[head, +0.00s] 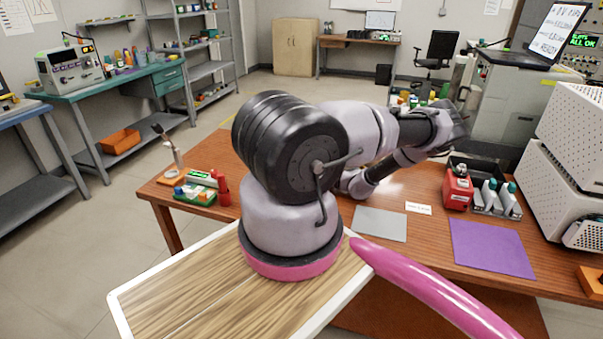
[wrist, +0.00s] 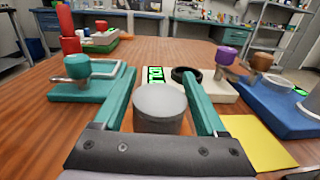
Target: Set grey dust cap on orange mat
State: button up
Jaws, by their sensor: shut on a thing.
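The grey dust cap (wrist: 160,108) is a round, flat-topped grey piece between the two teal fingers of my gripper (wrist: 161,80) in the wrist view. My gripper is shut on it, and the cap looks upright. An orange patch (wrist: 186,127) shows just beside and below the cap, between the fingers; it looks like part of the orange mat, mostly hidden. I cannot tell whether the cap touches it. In the head view my own arm hides the gripper, the cap and this mat.
In the wrist view, a teal-knobbed fixture (wrist: 80,80) stands left. A black ring (wrist: 186,75) on a pale base, a blue block (wrist: 275,108) and a yellow mat (wrist: 258,140) lie right. The head view shows a grey mat (head: 380,223) and purple mat (head: 490,248).

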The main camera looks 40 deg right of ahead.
jog(key=shift+f, duration=0.35)
